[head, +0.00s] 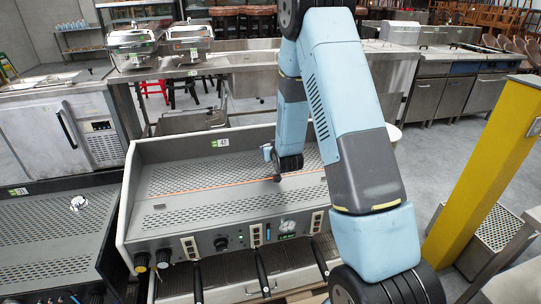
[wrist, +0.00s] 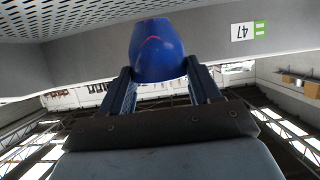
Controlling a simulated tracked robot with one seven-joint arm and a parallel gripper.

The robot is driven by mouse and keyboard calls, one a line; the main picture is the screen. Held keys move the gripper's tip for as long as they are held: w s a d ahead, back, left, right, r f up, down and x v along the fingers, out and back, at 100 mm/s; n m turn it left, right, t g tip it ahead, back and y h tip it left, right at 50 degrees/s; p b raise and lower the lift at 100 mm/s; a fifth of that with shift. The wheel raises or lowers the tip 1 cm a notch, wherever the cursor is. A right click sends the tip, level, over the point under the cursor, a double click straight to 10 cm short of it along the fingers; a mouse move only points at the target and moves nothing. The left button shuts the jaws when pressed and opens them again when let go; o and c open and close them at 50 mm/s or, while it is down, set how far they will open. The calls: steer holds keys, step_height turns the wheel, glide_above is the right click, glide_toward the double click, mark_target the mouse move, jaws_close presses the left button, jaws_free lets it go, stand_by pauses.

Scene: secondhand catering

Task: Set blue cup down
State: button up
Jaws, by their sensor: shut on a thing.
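The blue cup (wrist: 157,48) is in the wrist view, at the top middle, a deep blue rounded vessel with a thin reddish mark. My gripper (wrist: 158,72) is shut on it, with one finger on each side. In the head view the end of my arm is low over the perforated top of the large grey espresso machine (head: 175,218). I cannot make out the cup clearly there, nor tell whether it touches the machine.
A raised back panel with a "47" label (head: 222,142) borders the machine top; the label shows upside down in the wrist view (wrist: 243,32). A second machine (head: 55,235) stands left. A yellow post (head: 485,170) stands right. Much of the perforated top is bare.

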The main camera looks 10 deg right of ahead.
steer(key=shift+w+d+f, duration=0.15)
steer(key=shift+w+f, duration=0.2)
steer(key=shift+f, duration=0.2)
steer(key=shift+w+f, duration=0.1)
steer(key=shift+f, duration=1.4)
steer(key=shift+f, duration=0.1)
steer(key=o, duration=1.1)
